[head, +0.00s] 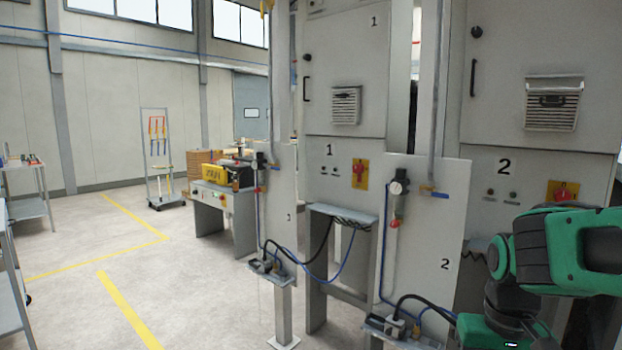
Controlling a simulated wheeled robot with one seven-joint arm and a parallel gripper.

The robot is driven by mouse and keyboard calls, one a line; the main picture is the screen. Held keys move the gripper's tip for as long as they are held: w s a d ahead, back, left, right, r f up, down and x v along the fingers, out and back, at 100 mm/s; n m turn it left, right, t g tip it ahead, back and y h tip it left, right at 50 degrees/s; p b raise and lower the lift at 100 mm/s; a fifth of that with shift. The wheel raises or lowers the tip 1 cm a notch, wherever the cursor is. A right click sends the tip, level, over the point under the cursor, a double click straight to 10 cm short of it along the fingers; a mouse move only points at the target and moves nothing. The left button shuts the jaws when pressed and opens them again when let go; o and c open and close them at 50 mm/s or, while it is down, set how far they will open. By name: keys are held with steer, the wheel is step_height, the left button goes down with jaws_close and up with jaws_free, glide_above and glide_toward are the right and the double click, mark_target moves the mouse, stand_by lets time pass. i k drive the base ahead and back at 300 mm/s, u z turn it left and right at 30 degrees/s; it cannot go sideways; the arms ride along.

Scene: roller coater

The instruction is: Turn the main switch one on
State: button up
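Main switch one appears as a red rotary knob on a yellow plate (359,172), on the front of the grey cabinet marked 1 (345,70). The exact angle of its handle is too small to tell. A similar red switch on a yellow plate (563,191) sits on the cabinet marked 2 (505,120), at the right. My green and black arm is at the lower right, in front of cabinet 2 and well to the right of switch one. My gripper's fingers cannot be made out.
A grey panel marked 2 (440,235) with a gauge and hoses stands in front between the cabinets. A small shelf with cables (343,213) juts out below switch one. A workbench (222,190) and a tool rack (158,160) stand farther back. Open floor (190,270) lies at left.

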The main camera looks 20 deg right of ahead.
mark_target(358, 168)
steer(key=u, duration=0.6)
steer(key=k, duration=0.75)
steer(key=u, duration=0.3)
steer(key=i, duration=0.6)
steer(key=z, duration=0.95)
steer(key=i, duration=1.55)
steer(key=z, duration=0.15)
